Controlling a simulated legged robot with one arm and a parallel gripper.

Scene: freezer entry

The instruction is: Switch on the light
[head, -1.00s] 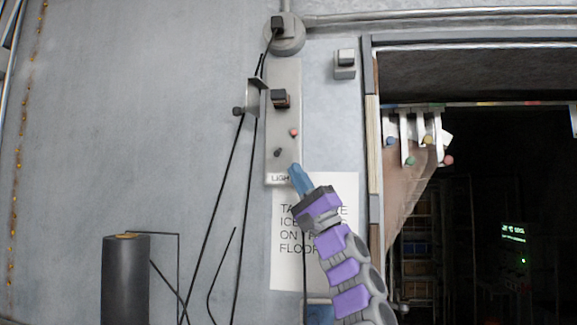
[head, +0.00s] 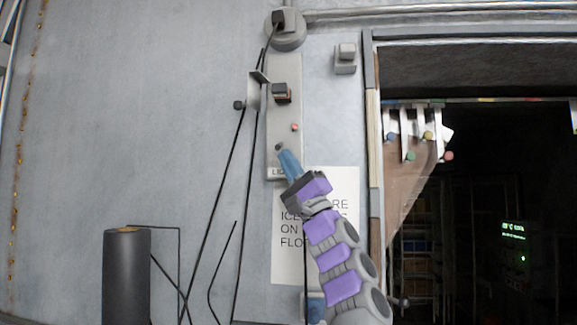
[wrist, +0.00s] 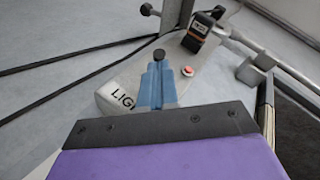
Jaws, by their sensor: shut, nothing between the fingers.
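A grey switch panel (head: 284,110) is mounted on the wall, with a label starting "LIG" at its lower end. It bears a small dark knob or toggle (head: 279,147) and a red button (head: 295,127). My gripper (head: 286,154) is shut and empty, its blue fingertips at the dark knob. In the wrist view the fingertips (wrist: 158,68) are just below the black knob (wrist: 159,55); I cannot tell whether they touch it. The fingers partly cover the label. The red button (wrist: 187,71) lies to the right of the fingertips.
A black switch box (head: 281,92) sits higher on the panel, and black cables (head: 215,205) hang to its left. A paper sign (head: 290,255) is below. A dark doorway (head: 470,190) with hanging strips (head: 408,125) opens at right. A dark cylinder (head: 126,275) stands lower left.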

